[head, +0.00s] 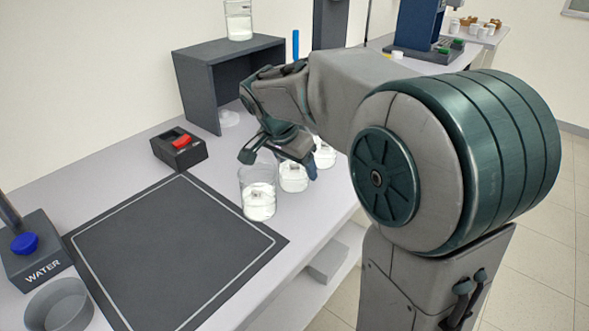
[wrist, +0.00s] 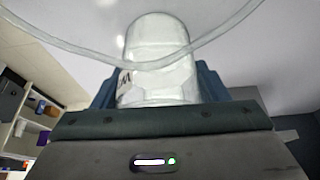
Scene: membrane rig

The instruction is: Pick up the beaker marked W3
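In the head view three clear beakers with white contents stand on the bench: a front one (head: 259,200), a middle one (head: 293,181) and a rear one (head: 324,156). Their markings are too small to read here. My gripper (head: 288,158) is low over them, by the middle beaker, and partly hides the rear one. In the wrist view a pale beaker (wrist: 160,75) is between my gripper's blue fingers (wrist: 160,88). Part of a dark mark shows on its left side, perhaps a W; no number is readable. I cannot tell whether the fingers touch it.
A clear curved rim crosses close in the wrist view. A dark mat (head: 175,255) lies front left, with a red-switch box (head: 180,147) behind it. A WATER dispenser (head: 35,255) stands left. A dark shelf (head: 228,50) holds another beaker (head: 238,20).

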